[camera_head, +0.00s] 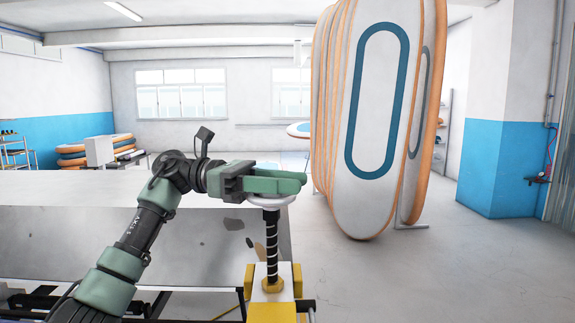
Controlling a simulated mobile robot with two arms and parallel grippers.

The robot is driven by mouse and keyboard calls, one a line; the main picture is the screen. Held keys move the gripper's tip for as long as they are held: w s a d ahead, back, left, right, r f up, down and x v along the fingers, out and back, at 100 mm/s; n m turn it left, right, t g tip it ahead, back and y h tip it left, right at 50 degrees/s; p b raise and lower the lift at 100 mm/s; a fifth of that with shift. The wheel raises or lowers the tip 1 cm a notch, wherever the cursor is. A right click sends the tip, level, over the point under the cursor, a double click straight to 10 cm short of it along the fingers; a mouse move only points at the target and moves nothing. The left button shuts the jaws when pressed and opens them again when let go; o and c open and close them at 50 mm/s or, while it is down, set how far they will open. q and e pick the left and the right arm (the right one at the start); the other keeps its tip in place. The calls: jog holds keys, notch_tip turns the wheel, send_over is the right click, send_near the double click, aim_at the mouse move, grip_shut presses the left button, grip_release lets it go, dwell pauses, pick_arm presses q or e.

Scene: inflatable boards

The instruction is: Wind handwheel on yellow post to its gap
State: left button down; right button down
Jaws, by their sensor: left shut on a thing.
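A pale round handwheel (268,202) sits on top of the spindle. My left gripper (290,183) comes in from the left and is shut on the handwheel, its green fingers covering most of the wheel's upper side. The handwheel is well above the post's top blocks, with bare thread showing between. The gap named in the task cannot be made out. My right gripper is not in view.
A grey-white table (60,235) lies left of the post, under my left arm. Tall white and orange inflatable boards (375,120) stand upright behind on the right. Stacked boards (75,152) lie at the far left. The floor (455,265) at the right is clear.

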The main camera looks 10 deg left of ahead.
pick_arm(q)
jog(key=shift+r, duration=0.2)
jog(key=c, duration=0.9)
grip_release()
jog(key=shift+f, duration=0.1)
jog(key=shift+a, duration=0.3)
jog(key=a+b, duration=0.2)
jog(key=a, duration=0.4)
jog(key=shift+w+a, duration=0.15)
jog(key=shift+a, duration=0.1)
jog(key=shift+a+b, duration=0.3)
jog(key=shift+a, duration=0.1)
